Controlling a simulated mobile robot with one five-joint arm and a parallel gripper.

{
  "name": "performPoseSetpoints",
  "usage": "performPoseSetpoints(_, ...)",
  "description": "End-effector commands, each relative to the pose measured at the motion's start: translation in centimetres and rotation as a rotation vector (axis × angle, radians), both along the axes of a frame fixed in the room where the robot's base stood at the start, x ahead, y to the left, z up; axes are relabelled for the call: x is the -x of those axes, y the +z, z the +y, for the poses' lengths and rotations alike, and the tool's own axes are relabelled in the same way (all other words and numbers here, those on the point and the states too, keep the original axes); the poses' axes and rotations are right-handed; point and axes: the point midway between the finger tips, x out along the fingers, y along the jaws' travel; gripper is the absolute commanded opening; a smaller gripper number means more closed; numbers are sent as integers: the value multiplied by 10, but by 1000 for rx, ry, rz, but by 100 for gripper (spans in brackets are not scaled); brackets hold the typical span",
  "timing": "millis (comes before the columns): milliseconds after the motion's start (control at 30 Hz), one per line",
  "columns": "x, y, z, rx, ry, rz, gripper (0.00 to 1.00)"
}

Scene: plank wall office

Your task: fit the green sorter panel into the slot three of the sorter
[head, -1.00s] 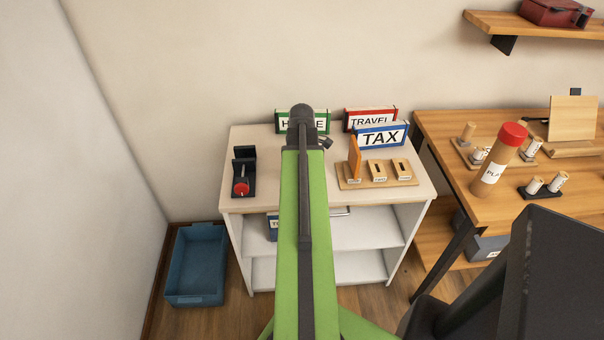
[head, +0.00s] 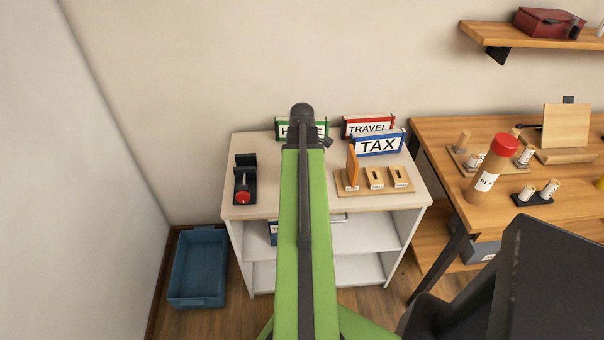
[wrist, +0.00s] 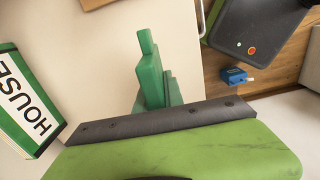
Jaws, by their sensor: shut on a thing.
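The green sorter panel (wrist: 151,78) shows in the wrist view, with a narrow tab at its top end. My gripper (wrist: 160,108) is shut on it; its dark bar hides the near part. In the head view my arm covers the panel and most of my gripper, over the cabinet top near the HOUSE box. The wooden sorter (head: 372,187) stands on the cabinet top, right of my arm, apart from my gripper. An orange panel (head: 352,166) stands upright in its left slot. The middle block (head: 375,177) and right block (head: 398,176) show empty slots. Their labels are too small to read.
The HOUSE box (wrist: 27,105), TRAVEL box (head: 367,126) and TAX box (head: 378,143) stand along the cabinet's back. A black holder with a red knob (head: 243,180) is at left. A blue bin (head: 199,268) is on the floor; a wooden desk (head: 455,140) stands right.

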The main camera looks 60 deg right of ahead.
Motion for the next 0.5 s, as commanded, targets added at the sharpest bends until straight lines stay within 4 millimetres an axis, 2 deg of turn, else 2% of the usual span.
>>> performPoseSetpoints(33,15,13,0,0,-5,1,0)
performPoseSetpoints(300,78,51,-6,1,-7,1,0)
performPoseSetpoints(500,106,64,-10,0,-4,1,0)
